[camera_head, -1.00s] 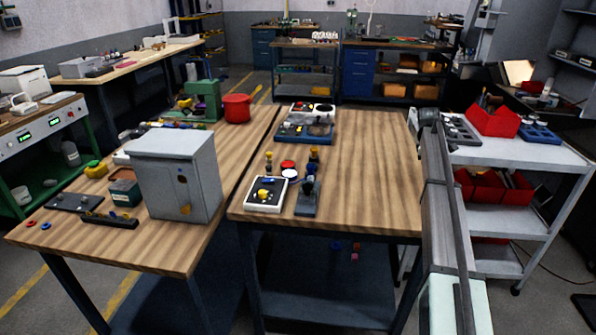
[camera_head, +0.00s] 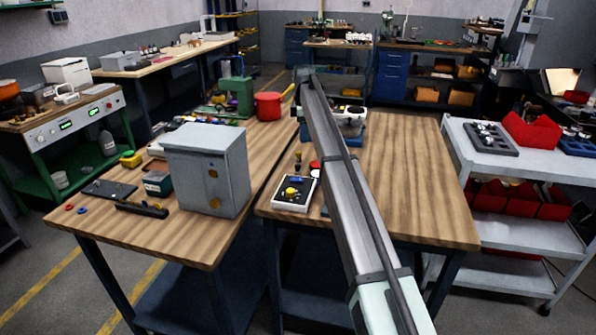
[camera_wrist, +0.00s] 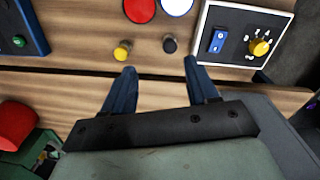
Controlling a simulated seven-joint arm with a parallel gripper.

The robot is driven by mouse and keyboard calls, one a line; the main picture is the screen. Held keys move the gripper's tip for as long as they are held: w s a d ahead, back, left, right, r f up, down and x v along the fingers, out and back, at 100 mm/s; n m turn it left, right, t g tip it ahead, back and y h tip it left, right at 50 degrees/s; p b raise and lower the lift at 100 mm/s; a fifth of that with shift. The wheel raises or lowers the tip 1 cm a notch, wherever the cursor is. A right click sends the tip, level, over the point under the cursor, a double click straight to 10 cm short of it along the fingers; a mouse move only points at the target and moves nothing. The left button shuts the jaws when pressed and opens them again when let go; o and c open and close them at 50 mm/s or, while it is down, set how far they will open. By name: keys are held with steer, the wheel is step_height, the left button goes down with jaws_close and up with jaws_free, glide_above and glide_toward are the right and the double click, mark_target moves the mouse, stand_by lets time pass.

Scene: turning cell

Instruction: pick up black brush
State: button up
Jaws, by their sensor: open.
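I cannot clearly make out a black brush. In the wrist view a small black round-topped item (camera_wrist: 170,45) lies just beyond my fingertips; from above I cannot tell whether it is the brush. A similar yellow-topped item (camera_wrist: 122,50) is to its left. My gripper (camera_wrist: 160,66) is open and empty, its two blue fingers pointing toward these items and apart from them. In the head view my arm crosses the right wooden table (camera_head: 420,190) and hides part of it; the fingers cannot be made out there.
A white-framed control box (camera_wrist: 280,45) with a yellow knob lies right of the items. A red disc (camera_wrist: 140,9) and a white disc (camera_wrist: 175,6) lie beyond. A grey cabinet (camera_head: 208,165) and a red pot (camera_head: 268,106) stand on the left table. The right table's right part is clear.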

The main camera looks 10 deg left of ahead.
mark_target(298, 165)
steer(key=f, duration=0.3)
steer(key=a+f, duration=0.1)
steer(key=f, duration=0.2)
steer(key=s+a+f, duration=0.1)
steer(key=f, duration=0.2)
steer(key=shift+s+d+f, duration=0.1)
steer(key=shift+s+f, duration=0.15)
steer(key=shift+f, duration=0.4)
steer(key=shift+s+f, duration=0.1)
steer(key=shift+f, duration=1.85)
jaws_close()
